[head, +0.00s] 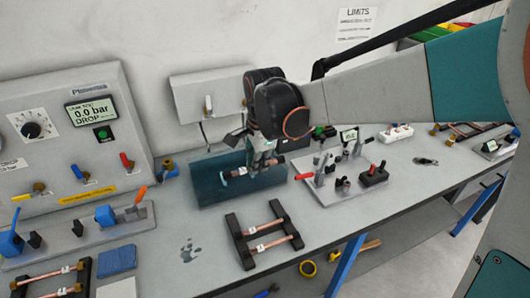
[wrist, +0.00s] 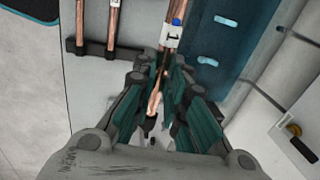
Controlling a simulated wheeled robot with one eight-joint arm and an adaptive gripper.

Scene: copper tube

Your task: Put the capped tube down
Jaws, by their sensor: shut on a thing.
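My gripper (head: 262,162) is shut on a copper tube (head: 272,162) in the head view. The tube also shows in the wrist view (wrist: 168,60), running up out of my fingers (wrist: 160,98), with a white tag and a small blue spot. Its near end pokes out between the fingers. I cannot clearly make out the caps. In the head view the tube lies roughly level in front of a dark teal tray (head: 215,192). In the wrist view the tray (wrist: 240,45), with light-blue marks, is just right of the tube. Whether the tube touches the tray cannot be told.
A black rack (head: 246,254) with two copper tubes stands at the bench front, and another rack (head: 82,276) is at the lower left. A grey leak-test panel (head: 75,125) is on the left. A clamp fixture with red handles (head: 325,180) stands right of the tray.

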